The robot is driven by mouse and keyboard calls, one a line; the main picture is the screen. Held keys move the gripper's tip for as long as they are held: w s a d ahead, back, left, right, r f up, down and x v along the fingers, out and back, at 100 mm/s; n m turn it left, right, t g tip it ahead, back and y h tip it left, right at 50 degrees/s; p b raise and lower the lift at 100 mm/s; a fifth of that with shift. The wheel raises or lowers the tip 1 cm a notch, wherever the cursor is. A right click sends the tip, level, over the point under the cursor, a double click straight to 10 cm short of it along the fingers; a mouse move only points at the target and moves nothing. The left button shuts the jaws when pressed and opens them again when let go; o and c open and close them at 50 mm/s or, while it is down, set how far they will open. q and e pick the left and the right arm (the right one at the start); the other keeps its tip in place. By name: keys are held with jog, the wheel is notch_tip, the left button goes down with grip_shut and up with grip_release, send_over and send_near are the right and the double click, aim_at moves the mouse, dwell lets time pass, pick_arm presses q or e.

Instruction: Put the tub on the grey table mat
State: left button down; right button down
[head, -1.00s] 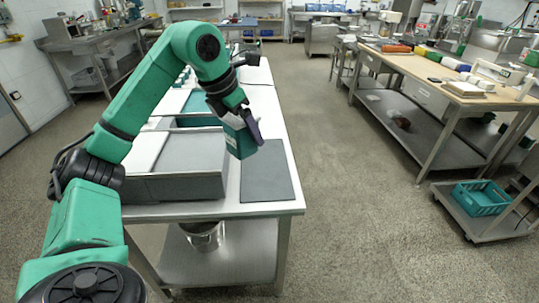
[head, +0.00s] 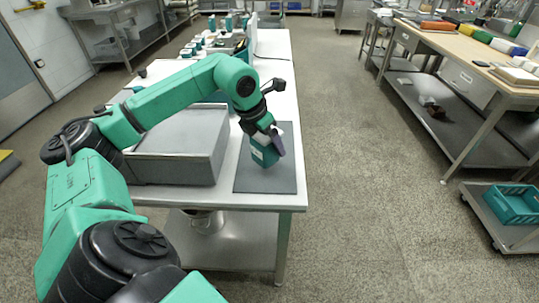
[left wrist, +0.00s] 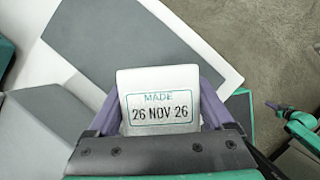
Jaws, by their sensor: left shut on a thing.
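The tub (head: 262,155) is a small teal and white container over the grey table mat (head: 243,183). My left gripper (head: 276,142) is shut on it. In the left wrist view the tub's white face (left wrist: 158,88) sits between the purple fingers, with a date label reading "MADE 26 NOV 26". The mat (left wrist: 130,30) lies behind it there. The tub is low over the mat; I cannot tell if its base touches. A small teal and purple part, apparently my right gripper (left wrist: 282,107), shows at the right of the left wrist view, too small to read.
A grey box (head: 175,165) stands on the white table just left of the mat. Several teal and white containers (head: 195,45) stand farther back. Floor is clear right of the table. A trolley with a teal crate (head: 512,205) stands at far right.

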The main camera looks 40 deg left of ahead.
aim_at(259, 135)
pick_arm(q)
notch_tip(259, 135, down, 3)
jog(key=shift+s+f, duration=0.1)
jog(key=shift+s, duration=0.05)
jog(key=shift+f, duration=0.1)
pick_arm(e)
jog(key=shift+s+d+f, duration=0.15)
jog(key=shift+s+d, duration=0.05)
jog(key=shift+s, duration=0.1)
pick_arm(q)
jog(key=shift+f, duration=0.15)
grip_release()
pick_arm(e)
jog(key=shift+s+f, duration=0.1)
jog(key=shift+f, duration=0.05)
pick_arm(q)
jog(key=shift+r, duration=0.5)
jog(key=v, duration=1.1)
jog(key=shift+s+r+b, duration=0.15)
jog(key=shift+b, duration=0.25)
pick_arm(e)
jog(key=shift+f, duration=0.2)
jog(key=shift+a, duration=0.1)
